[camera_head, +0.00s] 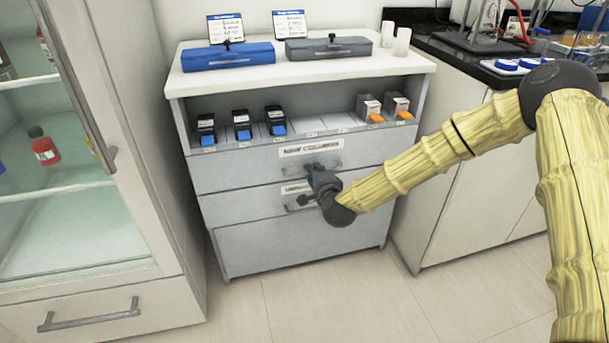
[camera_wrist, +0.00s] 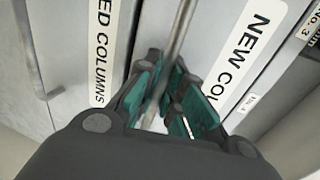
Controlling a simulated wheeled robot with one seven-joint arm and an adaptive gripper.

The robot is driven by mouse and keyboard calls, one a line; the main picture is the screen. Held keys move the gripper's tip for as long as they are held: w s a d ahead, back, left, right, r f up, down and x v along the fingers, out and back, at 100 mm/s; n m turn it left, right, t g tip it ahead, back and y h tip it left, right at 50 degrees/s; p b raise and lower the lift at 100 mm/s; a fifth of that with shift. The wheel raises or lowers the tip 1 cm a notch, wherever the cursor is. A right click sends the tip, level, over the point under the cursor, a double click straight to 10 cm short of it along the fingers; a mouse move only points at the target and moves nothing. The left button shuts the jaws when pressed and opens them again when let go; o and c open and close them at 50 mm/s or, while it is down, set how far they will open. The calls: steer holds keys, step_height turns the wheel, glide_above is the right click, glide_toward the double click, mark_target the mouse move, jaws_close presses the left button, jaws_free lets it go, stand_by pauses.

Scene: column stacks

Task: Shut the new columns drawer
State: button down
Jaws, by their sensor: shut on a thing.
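The new columns drawer (camera_head: 240,172) is the upper drawer of the grey-white cabinet, with a "NEW COLUMNS" label (camera_head: 310,147). Its front looks flush or nearly flush with the cabinet; a small gap cannot be ruled out. Its bar handle (camera_head: 332,165) is partly hidden by my gripper (camera_head: 317,174). In the wrist view, the handle (camera_wrist: 181,30) runs between the green-padded fingers of my gripper (camera_wrist: 170,85), which is shut on it. The drawer's label (camera_wrist: 248,45) shows to the right there.
The used columns drawer (camera_head: 240,205) sits just below, with its own handle (camera_head: 292,206). Column boxes (camera_head: 241,125) stand on the open shelf above. A glass-door cabinet (camera_head: 150,150) stands close on the left. The floor (camera_head: 320,300) in front is clear.

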steer(key=shift+w+r, duration=0.1)
steer(key=shift+w, duration=0.05)
steer(key=c, duration=1.5)
jaws_free()
steer(key=v, duration=1.2)
